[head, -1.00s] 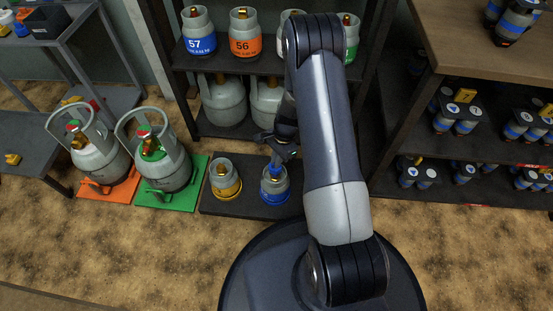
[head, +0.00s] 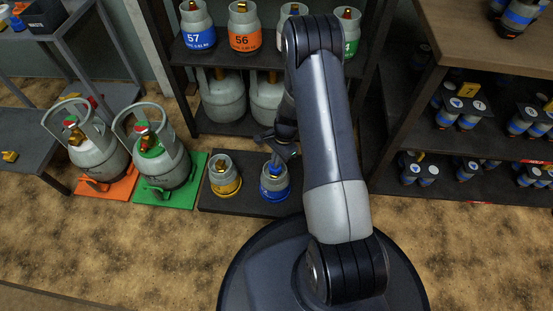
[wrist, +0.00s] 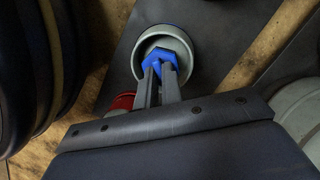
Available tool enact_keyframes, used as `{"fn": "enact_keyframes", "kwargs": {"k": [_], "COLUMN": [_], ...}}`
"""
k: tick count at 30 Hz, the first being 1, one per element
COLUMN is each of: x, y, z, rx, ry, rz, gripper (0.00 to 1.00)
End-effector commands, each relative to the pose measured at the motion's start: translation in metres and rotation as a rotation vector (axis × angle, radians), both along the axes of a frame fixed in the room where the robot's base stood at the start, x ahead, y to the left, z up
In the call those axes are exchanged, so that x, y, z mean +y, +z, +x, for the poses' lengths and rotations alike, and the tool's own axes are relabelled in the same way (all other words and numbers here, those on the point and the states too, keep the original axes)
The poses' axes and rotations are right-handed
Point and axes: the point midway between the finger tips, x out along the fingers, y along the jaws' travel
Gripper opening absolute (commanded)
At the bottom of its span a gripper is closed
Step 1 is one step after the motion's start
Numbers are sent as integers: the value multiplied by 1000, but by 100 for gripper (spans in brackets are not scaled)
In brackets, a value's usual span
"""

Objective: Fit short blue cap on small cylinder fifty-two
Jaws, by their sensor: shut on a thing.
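My gripper (wrist: 159,76) is shut on a small blue cap (wrist: 155,56), seen in the wrist view between the fingertips. Behind the cap is the round grey collar (wrist: 184,47) of a small cylinder. In the head view my gripper (head: 281,152) is just above the small grey cylinder with a blue band (head: 274,184), which stands on a dark mat.
A small yellow-banded cylinder (head: 225,176) stands just left on the dark mat (head: 245,205). Larger grey cylinders stand on a green mat (head: 198,180) and an orange mat (head: 108,193). Shelves with numbered cylinders rise behind; a dark rack (head: 470,180) stands right.

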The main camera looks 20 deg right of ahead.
Motion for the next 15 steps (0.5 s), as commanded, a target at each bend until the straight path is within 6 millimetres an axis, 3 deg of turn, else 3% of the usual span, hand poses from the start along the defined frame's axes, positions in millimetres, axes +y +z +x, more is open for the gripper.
{"fn": "enact_keyframes", "kwargs": {"k": [8, 9, 15], "x": [0, 0, 0], "y": [-8, -7, -7], "z": [0, 0, 0], "rx": [0, -1, 0], "ry": [0, 0, 0], "rz": [0, 0, 0], "gripper": [0, 9, 26]}}
